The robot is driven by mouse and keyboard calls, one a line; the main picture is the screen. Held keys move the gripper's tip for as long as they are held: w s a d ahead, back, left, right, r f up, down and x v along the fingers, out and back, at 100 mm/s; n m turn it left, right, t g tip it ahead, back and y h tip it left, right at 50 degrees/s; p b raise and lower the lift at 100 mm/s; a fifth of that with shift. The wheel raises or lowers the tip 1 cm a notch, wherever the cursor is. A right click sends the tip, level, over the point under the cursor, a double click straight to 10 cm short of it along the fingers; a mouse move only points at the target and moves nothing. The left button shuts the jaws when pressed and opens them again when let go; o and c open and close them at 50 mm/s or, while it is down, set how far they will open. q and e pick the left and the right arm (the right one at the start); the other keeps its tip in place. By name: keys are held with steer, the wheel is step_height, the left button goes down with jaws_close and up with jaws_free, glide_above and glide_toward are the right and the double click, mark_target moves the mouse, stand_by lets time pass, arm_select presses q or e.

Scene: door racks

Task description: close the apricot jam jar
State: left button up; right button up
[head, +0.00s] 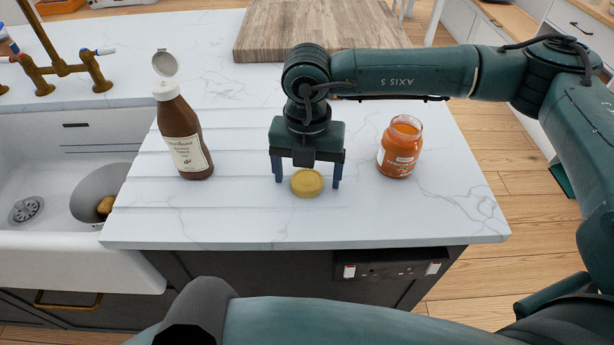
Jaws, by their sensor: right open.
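An open glass jar of orange jam (401,147) stands upright on the white marble counter, at the right. A round yellow-gold lid (307,183) lies on the counter to the left of the jar, near the front edge. My right gripper (306,184) points down over the lid, with its two blue fingers apart, one on each side of it. Whether the fingers touch the lid or the counter I cannot tell. My left gripper is not in view.
A brown sauce bottle (184,136) with its cap flipped open stands at the left. A white sink (45,185) with a brass tap (62,72) is beyond it. A wooden board (290,32) lies at the back. The counter's front edge is close to the lid.

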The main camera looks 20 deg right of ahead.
mark_target(307, 180)
steer(key=shift+c, duration=0.2)
steer(key=c, duration=1)
step_height(307, 180, up, 10)
steer(key=shift+b, duration=0.6)
